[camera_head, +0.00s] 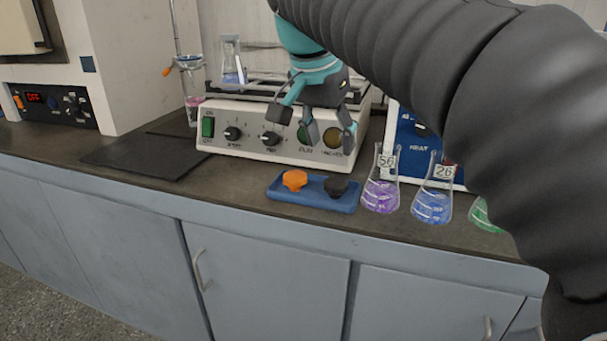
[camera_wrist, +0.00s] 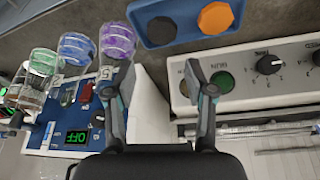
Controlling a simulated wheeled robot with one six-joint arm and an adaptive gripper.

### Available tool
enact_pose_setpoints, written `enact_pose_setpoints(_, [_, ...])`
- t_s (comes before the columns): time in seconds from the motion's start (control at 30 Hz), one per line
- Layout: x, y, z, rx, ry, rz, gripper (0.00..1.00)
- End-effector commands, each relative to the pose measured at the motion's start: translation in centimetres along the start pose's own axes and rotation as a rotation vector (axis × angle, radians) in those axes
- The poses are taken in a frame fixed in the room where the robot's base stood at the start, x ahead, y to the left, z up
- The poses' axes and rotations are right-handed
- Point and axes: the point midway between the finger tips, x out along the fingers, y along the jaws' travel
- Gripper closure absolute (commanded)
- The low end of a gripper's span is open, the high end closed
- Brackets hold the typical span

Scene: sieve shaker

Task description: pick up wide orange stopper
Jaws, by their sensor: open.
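The wide orange stopper (camera_head: 294,180) sits in the left part of a blue tray (camera_head: 318,204) on the bench, with a black stopper (camera_head: 337,186) to its right. In the wrist view the orange stopper (camera_wrist: 215,17) is at the top, right of the black stopper (camera_wrist: 161,30), both in the blue tray (camera_wrist: 187,40). My gripper (camera_head: 317,140) is open and empty, above and behind the tray, in front of the shaker's panel. In the wrist view its two fingers (camera_wrist: 150,82) are spread apart, and neither touches a stopper.
The white shaker (camera_head: 240,150) with knobs stands behind the tray. Flasks with purple (camera_head: 381,193), blue (camera_head: 432,204) and green (camera_head: 484,214) liquid stand right of it. A blue-fronted device (camera_head: 409,142) is behind them. A dark mat (camera_head: 143,157) lies to the left. Bare bench (camera_head: 225,182) is left of the tray.

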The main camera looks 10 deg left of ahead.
Motion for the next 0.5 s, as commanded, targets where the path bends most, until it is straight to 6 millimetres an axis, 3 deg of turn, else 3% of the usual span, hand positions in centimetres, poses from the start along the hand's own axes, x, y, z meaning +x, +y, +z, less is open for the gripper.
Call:
enact_pose_setpoints(0.03, [-0.8, -2.3, 0.3, 0.014, 0.004, 0.007, 0.46])
enact_pose_setpoints(0.2, [-2.6, -6.7, 1.5, 0.092, 0.020, 0.031, 0.46])
enact_pose_setpoints(0.37, [-3.1, -8.2, 2.2, 0.128, 0.028, 0.040, 0.46])
enact_pose_setpoints(0.5, [-1.8, -8.3, 2.3, 0.135, 0.030, 0.044, 0.46])
